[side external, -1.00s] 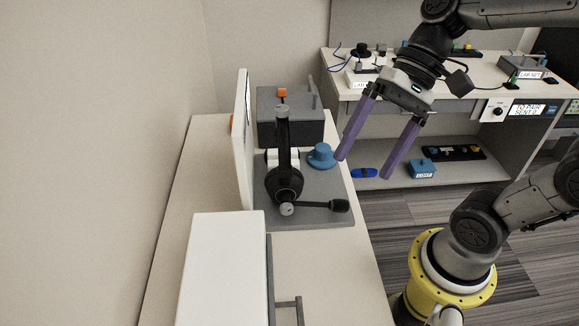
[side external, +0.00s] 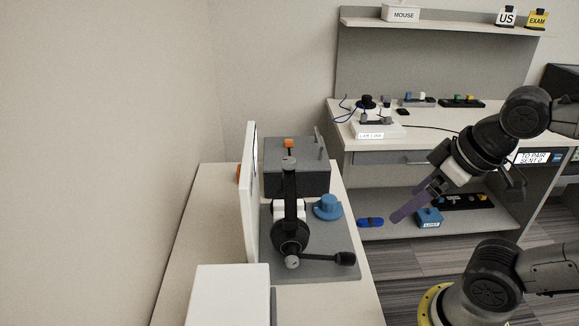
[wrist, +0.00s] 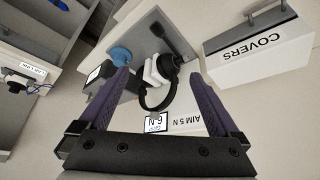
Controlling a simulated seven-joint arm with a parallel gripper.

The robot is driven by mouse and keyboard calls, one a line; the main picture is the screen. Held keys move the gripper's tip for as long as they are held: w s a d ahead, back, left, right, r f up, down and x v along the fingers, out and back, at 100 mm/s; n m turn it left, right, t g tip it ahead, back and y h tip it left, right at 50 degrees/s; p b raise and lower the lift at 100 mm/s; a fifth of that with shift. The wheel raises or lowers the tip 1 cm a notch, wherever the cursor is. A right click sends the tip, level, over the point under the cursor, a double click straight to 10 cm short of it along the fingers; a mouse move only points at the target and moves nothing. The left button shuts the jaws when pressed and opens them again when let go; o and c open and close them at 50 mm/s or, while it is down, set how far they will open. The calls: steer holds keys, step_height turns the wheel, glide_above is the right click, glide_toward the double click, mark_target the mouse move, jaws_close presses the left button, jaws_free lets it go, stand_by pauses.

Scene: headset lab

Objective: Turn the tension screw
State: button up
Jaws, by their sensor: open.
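A black headset (side external: 290,225) stands upright on a grey base plate (side external: 335,268), its boom microphone (side external: 344,258) pointing right. A blue round knob (side external: 327,207) sits on the plate behind it; I cannot tell whether this is the tension screw. My gripper (side external: 399,215) is open and empty, to the right of the plate and clear of it. In the wrist view, the fingers (wrist: 160,76) are spread, with the headset (wrist: 150,98) beyond them. The left fingertip lies just below the blue knob (wrist: 120,56) in the picture. A panel there reads "AIM 5 N" (wrist: 195,122), with a "6 N" display (wrist: 156,123).
A grey box (side external: 300,180) with an orange-topped part (side external: 288,143) stands behind the headset. A white panel (side external: 248,195) rises at its left. A white box (side external: 232,295) stands in front, and a "COVERS" box (wrist: 262,62) shows in the wrist view. A second bench (side external: 440,135) is behind.

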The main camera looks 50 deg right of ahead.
steer(key=shift+c, duration=1.2)
steer(key=shift+s+f+m, duration=0.15)
steer(key=shift+s+m, duration=0.2)
steer(key=shift+m, duration=0.05)
steer(key=shift+c, duration=0.5)
steer(key=w+r+m+g, duration=0.4)
steer(key=w+r+m, duration=0.3)
steer(key=w+r, duration=1)
steer(key=m+g, duration=0.1)
steer(key=g, duration=0.1)
glide_above(289, 159)
step_height(289, 159, down, 6)
step_height(289, 159, down, 14)
steer(key=shift+r, duration=0.1)
